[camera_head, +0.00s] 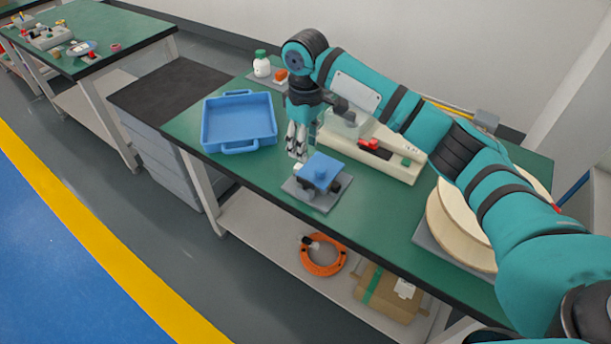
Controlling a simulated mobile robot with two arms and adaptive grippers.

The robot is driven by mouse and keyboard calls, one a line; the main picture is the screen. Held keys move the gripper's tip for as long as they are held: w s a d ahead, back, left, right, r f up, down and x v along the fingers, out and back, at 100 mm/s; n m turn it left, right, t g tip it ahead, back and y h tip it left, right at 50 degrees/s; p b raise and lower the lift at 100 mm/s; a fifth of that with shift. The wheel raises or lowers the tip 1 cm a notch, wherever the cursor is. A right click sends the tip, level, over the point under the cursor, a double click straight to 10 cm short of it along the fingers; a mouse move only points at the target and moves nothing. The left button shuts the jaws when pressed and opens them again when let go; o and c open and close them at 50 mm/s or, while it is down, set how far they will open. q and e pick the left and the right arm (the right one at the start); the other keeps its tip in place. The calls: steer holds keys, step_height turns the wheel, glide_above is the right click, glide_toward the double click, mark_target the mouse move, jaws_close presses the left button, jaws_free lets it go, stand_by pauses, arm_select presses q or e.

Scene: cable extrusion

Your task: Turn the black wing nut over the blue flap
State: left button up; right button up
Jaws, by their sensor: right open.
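A small fixture with a blue flap (320,170) on top stands on a grey base plate (318,199) near the front edge of the green bench. Dark parts show under the flap, one of them sticking out at its right side. I cannot make out which of them is the black wing nut. My right gripper (298,156) points down just behind and left of the blue flap. It is open and empty, and it appears apart from the flap. My left gripper is not in view.
A blue tray (239,146) lies left of the gripper. A cream machine with a red part (372,145) stands behind and right of the fixture. A large spool (458,232) is at the right. A white bottle (262,65) stands at the back. Bare bench (385,213) lies right of the fixture.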

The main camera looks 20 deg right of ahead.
mark_target(305, 180)
step_height(305, 180, down, 12)
steer(key=shift+r+p, duration=0.15)
steer(key=shift+p, duration=0.15)
steer(key=shift+c, duration=0.2)
jaws_close()
